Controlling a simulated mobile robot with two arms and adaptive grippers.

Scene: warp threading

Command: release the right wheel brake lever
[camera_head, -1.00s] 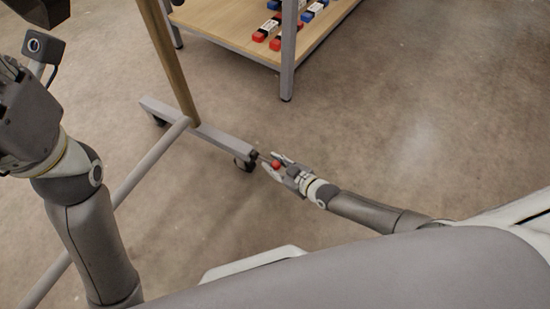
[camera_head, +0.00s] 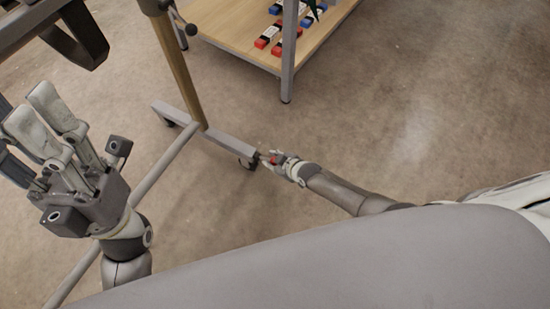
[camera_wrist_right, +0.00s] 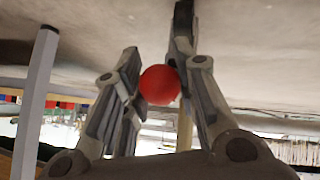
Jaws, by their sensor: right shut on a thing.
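The brake lever's red ball knob (camera_head: 274,160) is by the caster wheel (camera_head: 248,164) at the near end of the rack's foot bar (camera_head: 228,145). My right gripper (camera_head: 271,157) is low at that end and shut on the knob. In the right wrist view the red knob (camera_wrist_right: 160,85) sits between the two fingers. The lever's arm is mostly hidden by the fingers, so its angle cannot be told. My left gripper (camera_head: 45,120) is raised at the left of the head view, away from the lever. How wide its fingers stand is unclear.
A wooden shelf (camera_head: 228,34) with red and blue blocks stands behind, its grey leg (camera_head: 288,60) near the rack. A round crossbar (camera_head: 160,165) runs to the lower left from the foot bar. The floor (camera_head: 400,120) at right is clear.

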